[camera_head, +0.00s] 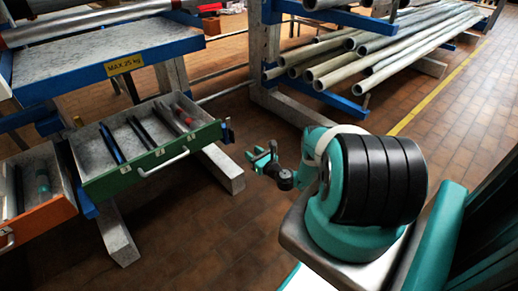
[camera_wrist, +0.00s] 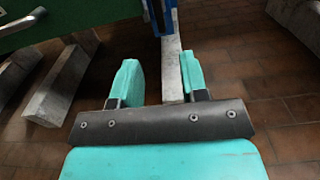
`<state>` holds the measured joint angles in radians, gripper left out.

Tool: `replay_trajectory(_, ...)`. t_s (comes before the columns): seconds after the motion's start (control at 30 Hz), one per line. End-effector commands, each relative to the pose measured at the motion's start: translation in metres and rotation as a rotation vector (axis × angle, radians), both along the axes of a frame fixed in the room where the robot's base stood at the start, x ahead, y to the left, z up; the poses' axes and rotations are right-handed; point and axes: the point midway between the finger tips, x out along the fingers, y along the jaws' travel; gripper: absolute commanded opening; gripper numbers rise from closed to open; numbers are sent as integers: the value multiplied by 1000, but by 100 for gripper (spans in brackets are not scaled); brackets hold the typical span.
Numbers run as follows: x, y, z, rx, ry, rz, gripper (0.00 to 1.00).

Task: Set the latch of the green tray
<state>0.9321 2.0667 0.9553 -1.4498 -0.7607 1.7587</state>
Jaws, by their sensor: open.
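The green tray (camera_head: 150,165) is a drawer-like tray that stands out from the rack, with a pale handle (camera_head: 163,163) on its front. It holds several tools. A small dark and blue part (camera_head: 227,131) sits at its right front corner; it looks like the latch, but its setting is too small to tell. My gripper (camera_head: 261,153) is open and empty, to the right of that corner and apart from it. In the wrist view the green front (camera_wrist: 75,12) fills the upper left, and the blue part (camera_wrist: 161,18) shows at the top, beyond the gap between my fingers (camera_wrist: 160,76).
An orange tray (camera_head: 42,221) stands out at the left. A blue shelf (camera_head: 110,83) marked "MAX 25 kg" is above the green tray. Long pipes (camera_head: 350,60) lie on a rack behind. Grey beams (camera_head: 222,170) lie low under the tray. Tiled floor (camera_head: 215,220) is open in front.

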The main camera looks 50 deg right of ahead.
Motion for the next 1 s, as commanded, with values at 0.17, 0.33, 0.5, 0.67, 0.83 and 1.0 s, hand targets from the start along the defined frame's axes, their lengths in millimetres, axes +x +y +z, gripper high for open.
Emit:
replay_trajectory(0.17, -21, 2, 5, -1, 0, -1, 40)
replay_trajectory(0.33, -30, 4, 2, -2, -1, 0, 40)
replay_trajectory(0.5, -32, 4, 0, -1, -1, 1, 40)
replay_trajectory(0.67, -32, 4, 0, -1, -1, 1, 40)
replay_trajectory(0.83, -31, 4, 0, -2, -1, 1, 40)
replay_trajectory(1.0, -30, 4, 1, -6, 0, 5, 40)
